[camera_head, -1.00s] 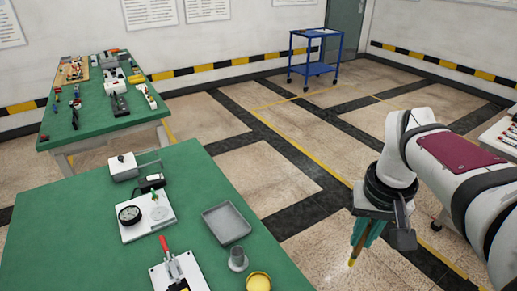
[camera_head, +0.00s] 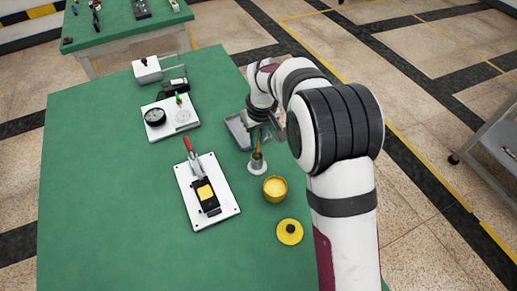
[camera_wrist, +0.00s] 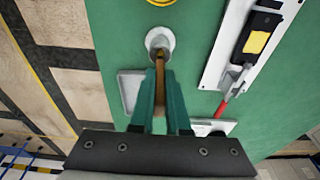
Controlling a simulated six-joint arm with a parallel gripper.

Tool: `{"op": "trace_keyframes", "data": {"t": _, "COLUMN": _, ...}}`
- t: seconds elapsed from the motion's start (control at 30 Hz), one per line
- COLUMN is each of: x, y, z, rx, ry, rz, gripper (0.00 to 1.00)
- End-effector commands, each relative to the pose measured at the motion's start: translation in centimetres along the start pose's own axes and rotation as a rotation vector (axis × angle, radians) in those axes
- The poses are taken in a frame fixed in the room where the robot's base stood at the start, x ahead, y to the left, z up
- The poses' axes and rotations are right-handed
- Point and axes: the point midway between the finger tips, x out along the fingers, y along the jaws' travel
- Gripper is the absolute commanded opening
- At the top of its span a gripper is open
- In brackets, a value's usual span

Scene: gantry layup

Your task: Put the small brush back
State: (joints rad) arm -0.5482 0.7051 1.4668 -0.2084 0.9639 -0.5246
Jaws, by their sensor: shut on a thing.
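My gripper (camera_head: 262,131), with teal fingers, is shut on the small brush (camera_head: 258,146), which has a thin brown handle. The gripper (camera_wrist: 160,80) also shows in the wrist view, with the brush (camera_wrist: 160,88) between its fingers. The grey flanged cup (camera_head: 257,166) stands on the green table, directly below the brush in the head view. In the wrist view the brush's far end points at the cup (camera_wrist: 161,38) and overlaps its near rim. I cannot tell whether the end is inside the mouth or just above it.
A grey tray (camera_head: 238,132) lies behind the cup, partly hidden by my arm. A yellow pot (camera_head: 275,188) and a yellow lid (camera_head: 290,233) are in front. A white plate with a red-handled clamp (camera_head: 206,191) is to the left. The green table's left side is clear.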

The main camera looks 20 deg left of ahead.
Motion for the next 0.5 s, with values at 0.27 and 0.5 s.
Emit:
{"op": "trace_keyframes", "data": {"t": 0.27, "x": 3.1, "y": 0.1, "z": 0.5, "rx": 0.002, "ry": 0.0, "rz": 0.0, "gripper": 0.0}}
{"op": "trace_keyframes", "data": {"t": 0.5, "x": 3.3, "y": 0.1, "z": 0.6, "rx": 0.003, "ry": -0.001, "rz": 0.0, "gripper": 0.0}}
